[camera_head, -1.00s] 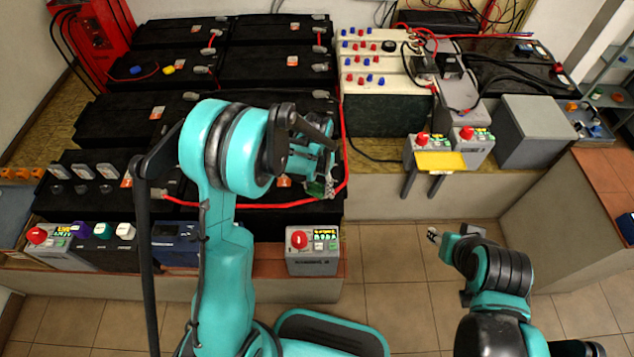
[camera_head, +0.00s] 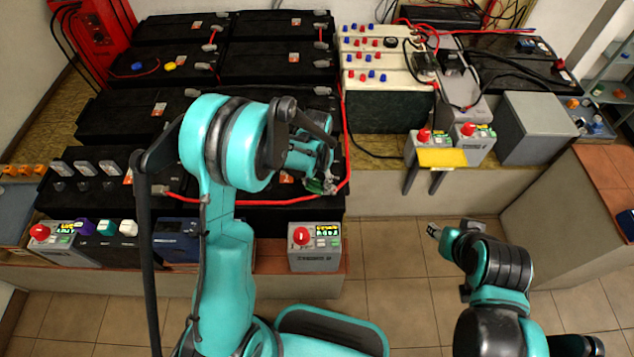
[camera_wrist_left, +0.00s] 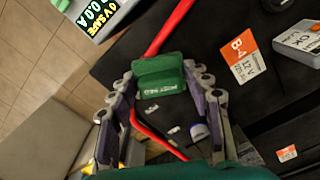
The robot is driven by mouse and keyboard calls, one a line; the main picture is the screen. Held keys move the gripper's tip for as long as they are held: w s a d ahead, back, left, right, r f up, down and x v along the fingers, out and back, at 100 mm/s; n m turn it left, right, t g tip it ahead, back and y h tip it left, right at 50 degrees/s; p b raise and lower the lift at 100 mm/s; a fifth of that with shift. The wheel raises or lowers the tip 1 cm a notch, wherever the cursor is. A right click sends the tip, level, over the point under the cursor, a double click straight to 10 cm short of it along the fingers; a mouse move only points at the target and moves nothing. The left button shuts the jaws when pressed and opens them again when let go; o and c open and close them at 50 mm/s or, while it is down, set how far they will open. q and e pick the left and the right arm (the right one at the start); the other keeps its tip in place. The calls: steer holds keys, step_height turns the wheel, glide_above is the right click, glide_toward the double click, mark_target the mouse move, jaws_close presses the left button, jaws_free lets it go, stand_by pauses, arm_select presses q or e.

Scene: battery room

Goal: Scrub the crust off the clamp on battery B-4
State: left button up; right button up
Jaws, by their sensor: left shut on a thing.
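My left gripper (camera_wrist_left: 165,100) is shut on a green block (camera_wrist_left: 160,76) with small pale print, held between its two fingers. In the head view my left gripper (camera_head: 318,172) and the green block (camera_head: 318,187) are low over the right end of a black battery. The orange label B-4 (camera_wrist_left: 241,57) is on the black battery top beside the gripper. A red cable (camera_wrist_left: 170,26) runs up to the block and shows again below it. The clamp and any crust cannot be made out; the block and fingers cover that spot. My right gripper (camera_head: 433,231) hangs over the floor, too small to judge.
A grey box with a red button (camera_head: 314,247) stands at the front ledge, close to my left arm. Two similar boxes (camera_head: 425,147) and a yellow plate (camera_head: 441,158) are to the right. More batteries (camera_head: 275,62) fill the back. The tiled floor (camera_head: 390,300) is clear.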

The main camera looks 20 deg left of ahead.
arm_select(q)
step_height(320, 180, up, 3)
steer(key=shift+f, duration=0.15)
steer(key=shift+d+r+p, duration=0.2)
steer(key=shift+r+p, duration=0.1)
steer(key=shift+p, duration=0.2)
steer(key=shift+r+p, duration=0.3)
steer(key=shift+r, duration=0.1)
steer(key=shift+a+r+p, duration=0.1)
steer(key=shift+r+p, duration=0.4)
steer(key=shift+r, duration=0.2)
steer(key=shift+r+p, duration=0.8)
steer(key=shift+r, duration=0.5)
